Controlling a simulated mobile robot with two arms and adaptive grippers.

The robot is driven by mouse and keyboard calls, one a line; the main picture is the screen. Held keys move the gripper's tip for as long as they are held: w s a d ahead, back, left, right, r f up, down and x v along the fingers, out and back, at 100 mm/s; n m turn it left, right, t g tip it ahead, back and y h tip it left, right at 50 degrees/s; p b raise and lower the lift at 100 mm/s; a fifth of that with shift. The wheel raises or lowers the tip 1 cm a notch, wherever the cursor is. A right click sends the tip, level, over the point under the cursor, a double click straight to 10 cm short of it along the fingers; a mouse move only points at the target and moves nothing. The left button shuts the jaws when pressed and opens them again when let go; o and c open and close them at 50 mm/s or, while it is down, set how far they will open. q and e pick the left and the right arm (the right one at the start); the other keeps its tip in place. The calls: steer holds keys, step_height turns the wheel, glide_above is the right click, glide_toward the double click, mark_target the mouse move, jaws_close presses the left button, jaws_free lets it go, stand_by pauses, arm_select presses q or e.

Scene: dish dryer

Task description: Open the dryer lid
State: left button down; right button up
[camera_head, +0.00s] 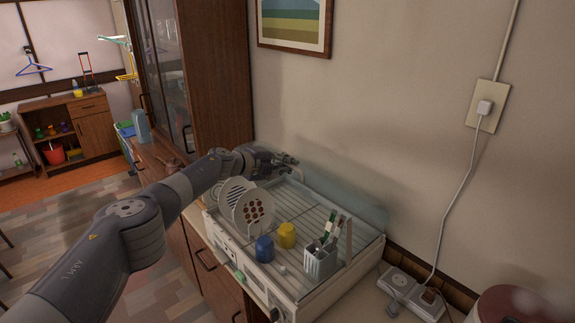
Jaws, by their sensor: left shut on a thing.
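The dish dryer (290,290) stands on the counter against the wall, a white box with a wire rack inside. Its clear lid (350,193) shows as a see-through panel along the back of the dryer, raised off the rack, which lies uncovered. My left arm reaches in from the lower left. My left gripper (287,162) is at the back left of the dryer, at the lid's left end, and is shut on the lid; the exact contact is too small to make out. My right gripper is not in view.
In the rack stand white plates (252,209), a blue cup (264,249), a yellow cup (287,235) and a utensil holder (320,262). A tall wooden cabinet (215,80) rises behind my left gripper. A power strip (412,293) lies right of the dryer.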

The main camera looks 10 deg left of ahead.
arm_select(q)
steer(key=shift+w+r, duration=0.2)
steer(key=shift+r, duration=0.05)
stand_by(0.3)
steer(key=c, duration=2)
jaws_free()
steer(key=shift+o, duration=0.2)
steer(key=shift+s, duration=0.15)
steer(key=shift+f, duration=0.15)
steer(key=shift+v, duration=1.4)
steer(key=v, duration=0.9)
